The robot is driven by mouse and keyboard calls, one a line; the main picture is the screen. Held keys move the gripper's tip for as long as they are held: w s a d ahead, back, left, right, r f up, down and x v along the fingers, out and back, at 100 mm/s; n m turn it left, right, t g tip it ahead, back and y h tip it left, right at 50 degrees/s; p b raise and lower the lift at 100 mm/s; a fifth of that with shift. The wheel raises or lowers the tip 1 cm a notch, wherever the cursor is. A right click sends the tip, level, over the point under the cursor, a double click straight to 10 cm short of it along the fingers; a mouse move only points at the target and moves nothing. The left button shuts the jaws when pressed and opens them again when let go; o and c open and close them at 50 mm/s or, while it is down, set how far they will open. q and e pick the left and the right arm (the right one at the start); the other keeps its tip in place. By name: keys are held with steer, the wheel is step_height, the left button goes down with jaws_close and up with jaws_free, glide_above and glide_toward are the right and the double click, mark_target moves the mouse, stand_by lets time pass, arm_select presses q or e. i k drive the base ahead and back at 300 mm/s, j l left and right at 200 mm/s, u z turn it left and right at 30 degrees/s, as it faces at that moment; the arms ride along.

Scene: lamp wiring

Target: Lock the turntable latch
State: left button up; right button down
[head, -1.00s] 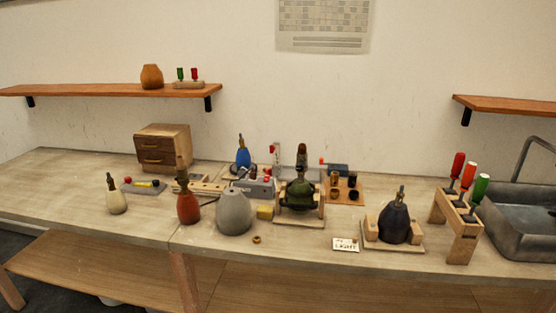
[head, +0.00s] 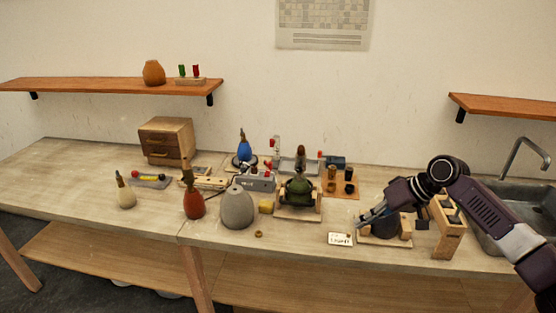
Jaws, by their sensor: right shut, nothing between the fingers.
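A blue lamp base (head: 242,146) stands upright at the back of the bench on a dark round disc (head: 236,164), which may be the turntable. Its latch is too small to make out. My right gripper (head: 366,219) comes in from the right and is shut and empty. It is over or in front of the dark lamp base (head: 381,225) in its wooden cradle (head: 405,230), partly hiding both; I cannot tell whether it touches them. It is well to the right of the disc. My left gripper is not in view.
A green lamp base (head: 299,192) in a wooden stand, a grey one (head: 237,208) and a red one (head: 193,203) stand mid-bench. A label card (head: 340,239) lies near the front edge. My right arm partly covers the tool rack (head: 447,225) and sink. The left bench is mostly clear.

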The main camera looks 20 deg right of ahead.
mark_target(270, 164)
steer(key=i+l, duration=0.15)
steer(key=i, duration=0.5)
steer(key=i+l, duration=0.15)
steer(key=i, duration=0.5)
steer(key=i+l, duration=0.15)
steer(key=i, duration=0.55)
